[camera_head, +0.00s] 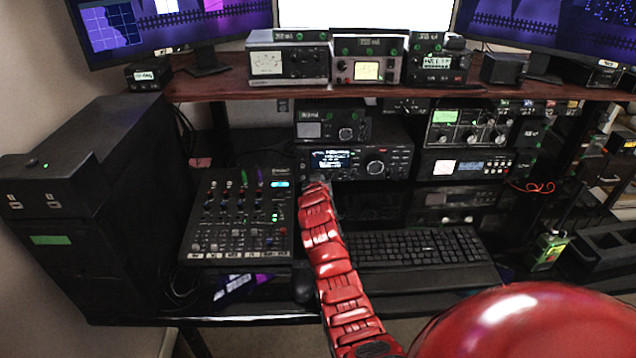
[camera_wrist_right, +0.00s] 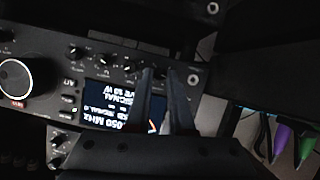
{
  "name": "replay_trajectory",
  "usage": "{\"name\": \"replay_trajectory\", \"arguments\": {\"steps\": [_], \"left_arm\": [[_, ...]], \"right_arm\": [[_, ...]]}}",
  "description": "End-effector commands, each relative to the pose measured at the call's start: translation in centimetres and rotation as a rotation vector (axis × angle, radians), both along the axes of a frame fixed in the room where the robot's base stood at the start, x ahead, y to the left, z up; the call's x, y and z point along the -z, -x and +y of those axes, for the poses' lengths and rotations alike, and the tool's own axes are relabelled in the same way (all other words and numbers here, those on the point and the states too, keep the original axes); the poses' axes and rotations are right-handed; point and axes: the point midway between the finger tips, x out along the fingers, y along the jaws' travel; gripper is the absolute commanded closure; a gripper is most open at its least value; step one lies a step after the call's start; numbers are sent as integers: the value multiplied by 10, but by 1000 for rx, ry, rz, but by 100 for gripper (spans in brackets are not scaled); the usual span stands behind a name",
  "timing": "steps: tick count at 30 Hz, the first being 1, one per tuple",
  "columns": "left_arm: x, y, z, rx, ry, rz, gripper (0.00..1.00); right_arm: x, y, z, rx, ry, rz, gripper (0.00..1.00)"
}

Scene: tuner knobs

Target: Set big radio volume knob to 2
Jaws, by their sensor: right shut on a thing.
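The big radio (camera_head: 358,163) stands on the desk under the shelf, with a lit screen and a large round dial on its right. It also shows turned upside down in the right wrist view (camera_wrist_right: 100,72). My right gripper (camera_wrist_right: 161,72) is at the radio's lower left front, its two dark fingers close together. It is shut on a small knob (camera_wrist_right: 160,69) in the row along the radio's lower edge. The fingers hide most of this knob, and I cannot read its label or setting. In the head view, my red right arm covers this area. My left gripper is not in view.
A mixer (camera_head: 238,218) stands left of my right arm and a keyboard (camera_head: 420,246) lies right of it. Other small knobs (camera_wrist_right: 103,60) sit beside the held one. A smaller radio (camera_head: 331,127) is on top. Coloured pens (camera_wrist_right: 281,138) are near the wrist.

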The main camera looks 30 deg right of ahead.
Motion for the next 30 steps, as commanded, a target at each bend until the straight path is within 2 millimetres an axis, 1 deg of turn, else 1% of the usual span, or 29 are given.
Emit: {"name": "replay_trajectory", "arguments": {"steps": [1, 10, 11, 12, 15, 23, 26, 30], "left_arm": [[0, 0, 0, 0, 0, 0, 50], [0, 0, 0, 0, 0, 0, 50], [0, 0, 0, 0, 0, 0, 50], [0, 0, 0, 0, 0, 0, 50], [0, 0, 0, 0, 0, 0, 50], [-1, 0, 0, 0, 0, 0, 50], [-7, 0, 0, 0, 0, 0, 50], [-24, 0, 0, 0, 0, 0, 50]], "right_arm": [[2, 0, 0, 0, -1, 4, 100], [3, 1, 0, 1, -2, 6, 100], [2, 1, 0, 1, -2, 6, 74], [2, 0, 0, 0, -2, 5, 67], [2, 0, 0, 0, -1, 4, 49], [0, 1, 0, 1, -3, 0, 49], [-2, 1, -2, 3, -32, -16, 49], [-6, 3, -5, 6, -138, -81, 49]]}}
